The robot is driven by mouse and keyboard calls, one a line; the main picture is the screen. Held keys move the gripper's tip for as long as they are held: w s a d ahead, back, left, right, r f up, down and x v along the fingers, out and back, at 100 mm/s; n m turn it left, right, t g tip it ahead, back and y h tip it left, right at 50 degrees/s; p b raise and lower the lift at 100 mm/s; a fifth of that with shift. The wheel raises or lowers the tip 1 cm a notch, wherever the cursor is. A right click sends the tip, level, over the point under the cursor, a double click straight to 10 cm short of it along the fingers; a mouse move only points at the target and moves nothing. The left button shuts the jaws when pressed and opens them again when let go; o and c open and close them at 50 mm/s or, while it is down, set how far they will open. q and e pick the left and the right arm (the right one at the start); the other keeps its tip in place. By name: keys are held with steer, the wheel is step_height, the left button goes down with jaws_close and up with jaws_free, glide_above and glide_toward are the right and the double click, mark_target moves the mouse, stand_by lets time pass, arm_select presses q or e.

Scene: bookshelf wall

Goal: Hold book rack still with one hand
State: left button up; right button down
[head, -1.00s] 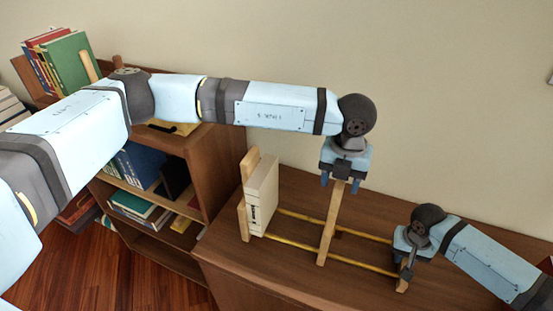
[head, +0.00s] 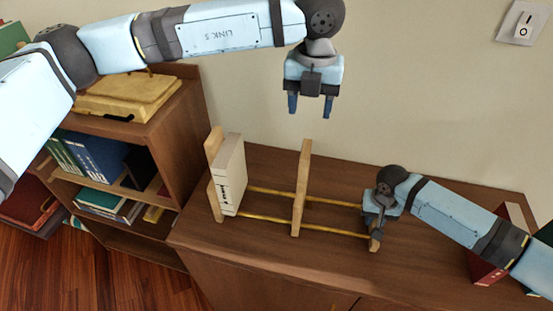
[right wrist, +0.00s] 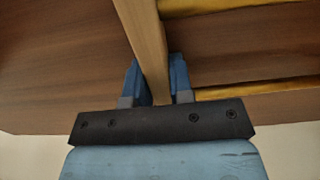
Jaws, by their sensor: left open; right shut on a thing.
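The book rack (head: 300,195) stands on the brown cabinet top, with wooden end pieces, a wooden upright between them and two brass rods. A cream book (head: 230,175) stands upright against its left end piece. My right gripper (head: 375,230) is shut on the rack's right end piece. In the right wrist view, the right gripper (right wrist: 157,82) has its blue fingers on both sides of that wooden piece (right wrist: 144,35). My left gripper (head: 311,108) is open and empty, apart from the rack and above its middle upright.
A red book (head: 488,262) stands at the right beyond my right arm. The cabinet top (head: 300,262) in front of the rack is clear.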

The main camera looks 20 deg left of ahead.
stand_by(0.3)
steer(key=c, duration=0.9)
jaws_free()
